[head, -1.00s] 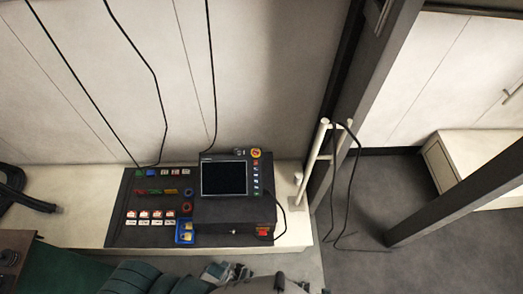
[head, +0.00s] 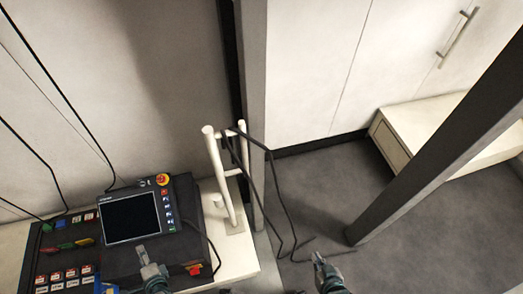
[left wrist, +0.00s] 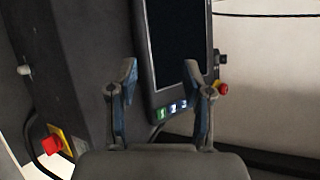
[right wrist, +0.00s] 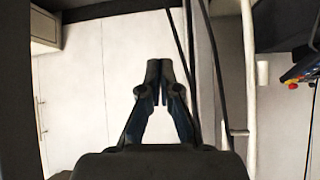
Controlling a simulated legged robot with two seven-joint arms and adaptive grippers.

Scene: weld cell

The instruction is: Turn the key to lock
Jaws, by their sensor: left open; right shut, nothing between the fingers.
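The control box (head: 185,257) carries a tilted screen panel (head: 131,218). A small key switch (head: 144,183) seems to sit at the panel's top edge, left of the red emergency stop (head: 162,180); its key is too small to make out. In the left wrist view a dark knob, perhaps this switch (left wrist: 222,57), is beside the emergency stop (left wrist: 221,88). My left gripper (head: 143,250) is open and empty over the panel's lower edge; its fingers (left wrist: 160,72) spread before the screen. My right gripper (head: 317,258) is shut and empty, out over the floor right of the bench; its fingertips (right wrist: 160,68) meet.
A white post frame (head: 219,180) with hanging black cables stands right of the box on the white bench (head: 238,262). Rows of coloured buttons (head: 70,272) lie left of the screen. A dark slanted beam (head: 440,140) crosses at right. The floor (head: 315,200) between is open.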

